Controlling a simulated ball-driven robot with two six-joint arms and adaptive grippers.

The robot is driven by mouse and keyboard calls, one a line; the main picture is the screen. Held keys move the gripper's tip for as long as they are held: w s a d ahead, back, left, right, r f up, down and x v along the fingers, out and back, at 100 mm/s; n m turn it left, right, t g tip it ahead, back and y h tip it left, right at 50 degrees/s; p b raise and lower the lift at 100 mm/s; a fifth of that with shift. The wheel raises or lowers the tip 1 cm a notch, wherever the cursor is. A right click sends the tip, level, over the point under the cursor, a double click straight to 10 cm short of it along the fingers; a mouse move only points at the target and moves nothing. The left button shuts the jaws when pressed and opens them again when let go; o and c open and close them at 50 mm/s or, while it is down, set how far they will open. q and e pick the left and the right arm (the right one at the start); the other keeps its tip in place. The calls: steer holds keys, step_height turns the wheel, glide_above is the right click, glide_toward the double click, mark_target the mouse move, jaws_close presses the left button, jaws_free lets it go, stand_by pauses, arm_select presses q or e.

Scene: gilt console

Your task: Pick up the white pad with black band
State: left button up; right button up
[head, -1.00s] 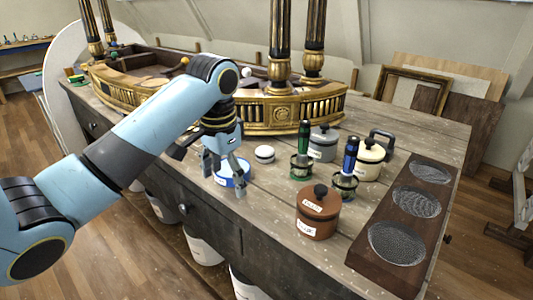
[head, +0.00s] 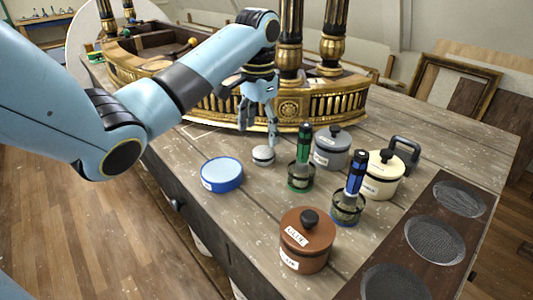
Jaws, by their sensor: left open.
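The white pad with black band (head: 263,155) is a small round piece on the wooden bench, in the head view near the middle. My left gripper (head: 259,131) points down just above and behind the pad, with its fingers apart and nothing between them. One finger comes down close to the pad's right side; I cannot tell whether it touches. My right gripper is not in view.
A blue round tin (head: 222,174) sits left of the pad. A green-handled tool in a holder (head: 302,160) stands close at its right. A grey pot (head: 332,150), cream pot (head: 382,178), blue-handled tool (head: 351,186) and brown glue pot (head: 307,240) stand farther right. The gilt console (head: 340,98) is behind.

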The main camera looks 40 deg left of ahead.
mark_target(263, 150)
arm_select(q)
steer(key=shift+f, duration=0.85)
steer(key=f, duration=0.2)
steer(key=w+f, duration=0.1)
steer(key=f, duration=0.1)
steer(key=shift+d+f, duration=0.15)
steer(key=shift+f, duration=0.45)
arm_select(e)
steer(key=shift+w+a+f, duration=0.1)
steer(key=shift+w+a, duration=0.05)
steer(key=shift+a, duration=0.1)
arm_select(q)
steer(key=shift+c, duration=0.4)
steer(key=shift+c, duration=1.1)
steer(key=c, duration=0.8)
steer(key=shift+o, duration=0.2)
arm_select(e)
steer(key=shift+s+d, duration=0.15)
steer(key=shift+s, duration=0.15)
arm_select(q)
steer(key=shift+r, duration=0.1)
